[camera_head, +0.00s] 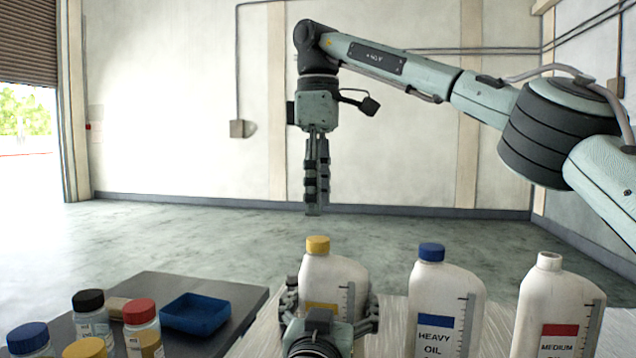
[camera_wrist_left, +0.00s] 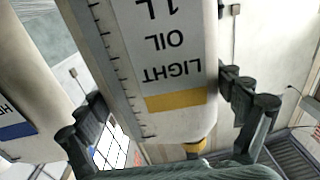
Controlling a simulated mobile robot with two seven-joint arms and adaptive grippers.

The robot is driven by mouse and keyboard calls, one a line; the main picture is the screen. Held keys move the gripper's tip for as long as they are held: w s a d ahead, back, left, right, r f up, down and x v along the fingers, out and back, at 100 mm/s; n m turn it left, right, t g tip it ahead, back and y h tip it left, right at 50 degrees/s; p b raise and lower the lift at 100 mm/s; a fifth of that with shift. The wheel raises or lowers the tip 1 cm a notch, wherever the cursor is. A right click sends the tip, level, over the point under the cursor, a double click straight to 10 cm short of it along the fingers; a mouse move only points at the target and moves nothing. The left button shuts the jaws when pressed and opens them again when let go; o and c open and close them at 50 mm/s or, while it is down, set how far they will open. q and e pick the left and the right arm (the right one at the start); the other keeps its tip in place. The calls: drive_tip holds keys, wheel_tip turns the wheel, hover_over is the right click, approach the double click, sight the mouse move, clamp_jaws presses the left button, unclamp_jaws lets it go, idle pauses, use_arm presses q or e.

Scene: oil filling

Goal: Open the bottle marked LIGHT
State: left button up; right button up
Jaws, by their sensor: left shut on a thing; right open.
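The LIGHT oil bottle (camera_head: 334,276) is white with a yellow cap (camera_head: 317,245) on its neck. It stands upright at the front middle in the head view. In the left wrist view the bottle (camera_wrist_left: 150,55) shows upside down, with its LIGHT label and yellow band readable. My left gripper (camera_head: 331,308) is shut around the body of this bottle, one finger on each side, below the cap.
A HEAVY oil bottle (camera_head: 440,296) with a blue cap stands right of the LIGHT bottle. A MEDIUM bottle (camera_head: 556,306) with an uncapped neck is further right. At left, a dark mat (camera_head: 240,294) bears a blue tray (camera_head: 195,314) and several lidded jars (camera_head: 93,318).

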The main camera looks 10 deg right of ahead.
sight(318, 238)
wheel_tip(318, 238, down, 6)
drive_tip(key=shift+f, duration=0.1)
idle(0.4)
